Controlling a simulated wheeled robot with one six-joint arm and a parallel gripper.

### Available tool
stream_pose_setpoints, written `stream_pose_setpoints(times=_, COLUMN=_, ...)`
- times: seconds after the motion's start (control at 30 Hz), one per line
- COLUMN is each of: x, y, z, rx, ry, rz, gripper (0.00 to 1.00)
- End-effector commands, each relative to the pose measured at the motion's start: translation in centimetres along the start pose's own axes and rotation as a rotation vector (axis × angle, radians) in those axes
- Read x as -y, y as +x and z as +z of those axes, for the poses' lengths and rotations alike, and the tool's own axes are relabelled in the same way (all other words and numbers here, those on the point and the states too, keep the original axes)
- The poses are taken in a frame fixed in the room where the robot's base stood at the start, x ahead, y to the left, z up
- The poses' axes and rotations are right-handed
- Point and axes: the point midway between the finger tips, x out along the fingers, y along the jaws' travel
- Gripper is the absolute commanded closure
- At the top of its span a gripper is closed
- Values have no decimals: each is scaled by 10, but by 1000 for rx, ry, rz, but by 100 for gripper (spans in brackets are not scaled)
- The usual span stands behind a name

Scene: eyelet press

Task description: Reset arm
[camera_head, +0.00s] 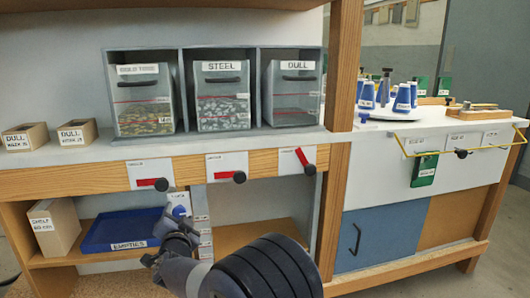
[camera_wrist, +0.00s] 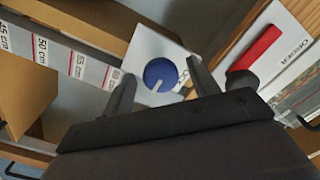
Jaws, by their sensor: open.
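My gripper (camera_head: 168,238) is in front of the lower bay of the wooden bench in the head view, with my dark arm reaching in from the bottom. In the wrist view my gripper (camera_wrist: 160,70) has its two dark fingers apart with nothing held. A blue round knob (camera_wrist: 159,76) with a pale line on a white plate appears between the fingertips; I cannot tell if they touch it. The knob also shows just above my gripper in the head view (camera_head: 179,211). A red lever (camera_wrist: 256,48) lies right of the fingers in the wrist view.
Three labelled bins stand on the bench, including the steel bin (camera_head: 222,98). Red-handled levers (camera_head: 226,175) line the front edge. A blue empties tray (camera_head: 120,230) sits on the lower shelf. A grey scale strip (camera_wrist: 60,52) is left in the wrist view. Blue cones (camera_head: 402,98) stand right.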

Motion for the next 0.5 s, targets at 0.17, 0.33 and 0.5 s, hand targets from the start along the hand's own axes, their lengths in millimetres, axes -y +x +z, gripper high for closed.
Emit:
stream_pose_setpoints(times=0.17, x=0, y=0, z=0, rx=1, ry=-6, rz=0, gripper=43)
stream_pose_setpoints(times=0.33, x=0, y=-1, z=0, rx=1, ry=-5, rz=0, gripper=43)
stream_pose_setpoints(times=0.5, x=2, y=-11, z=-1, rx=1, ry=10, rz=0, gripper=43)
